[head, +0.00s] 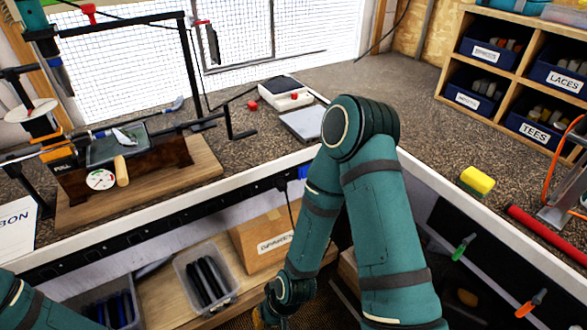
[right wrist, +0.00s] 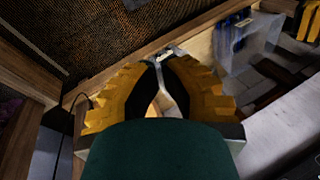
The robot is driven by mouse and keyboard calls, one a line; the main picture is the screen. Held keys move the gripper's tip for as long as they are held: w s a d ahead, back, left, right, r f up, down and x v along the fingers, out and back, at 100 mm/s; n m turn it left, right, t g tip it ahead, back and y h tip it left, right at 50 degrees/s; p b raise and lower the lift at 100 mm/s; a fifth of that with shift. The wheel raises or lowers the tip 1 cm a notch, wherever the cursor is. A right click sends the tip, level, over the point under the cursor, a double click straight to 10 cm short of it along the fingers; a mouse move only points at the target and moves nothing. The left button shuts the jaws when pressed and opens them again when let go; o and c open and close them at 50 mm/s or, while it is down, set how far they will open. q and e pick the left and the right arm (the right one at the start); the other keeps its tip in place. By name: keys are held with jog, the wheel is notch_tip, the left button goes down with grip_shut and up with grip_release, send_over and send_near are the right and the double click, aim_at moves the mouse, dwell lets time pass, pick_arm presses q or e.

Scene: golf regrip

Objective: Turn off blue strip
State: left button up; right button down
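A long dark strip (head: 130,239) with socket-like marks runs along the bench front under the pale edge. A small blue piece (head: 303,172) shows at its right end; I cannot tell if it is a switch, or its setting. A dark cord hangs nearby. My right gripper (head: 259,317) is low at the bottom of the head view, below the strip and mostly hidden. In the right wrist view its yellow fingers (right wrist: 165,75) sit close with a narrow light gap; I cannot tell open from shut. My left arm enters at lower left; its gripper is out of view.
A cardboard box (head: 262,240) and a clear bin of dark grips (head: 206,278) stand on the lower shelf. A wooden-based club stand (head: 140,180) is on the bench. A yellow sponge (head: 477,181) and red tube (head: 545,237) lie right.

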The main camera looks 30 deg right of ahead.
jog(key=shift+w, duration=0.15)
jog(key=shift+r, duration=0.1)
jog(key=w+d+r+m+t+p, duration=0.35)
jog(key=w+d+m+p, duration=0.2)
jog(key=w, duration=0.35)
jog(key=w+d+r+m+t+h+p, duration=0.1)
jog(key=d+r+m+t, duration=0.4)
jog(key=d, duration=0.7)
jog(key=w+d+r+m+t+h+p, duration=0.1)
jog(key=w+d+r+m+t+p, duration=0.2)
jog(key=d, duration=0.9)
notch_tip(320, 180, up, 4)
jog(key=m+t+p, duration=0.1)
jog(key=m+t, duration=0.1)
jog(key=t, duration=0.1)
jog(key=shift+h+p, duration=0.3)
jog(key=shift+p, duration=0.05)
jog(key=shift+w+a+f, duration=0.1)
jog(key=shift+w, duration=0.05)
jog(key=w+a+f, duration=0.1)
jog(key=w+f, duration=0.1)
jog(key=w, duration=1.1)
jog(key=shift+w+f, duration=0.15)
jog(key=shift+w, duration=0.2)
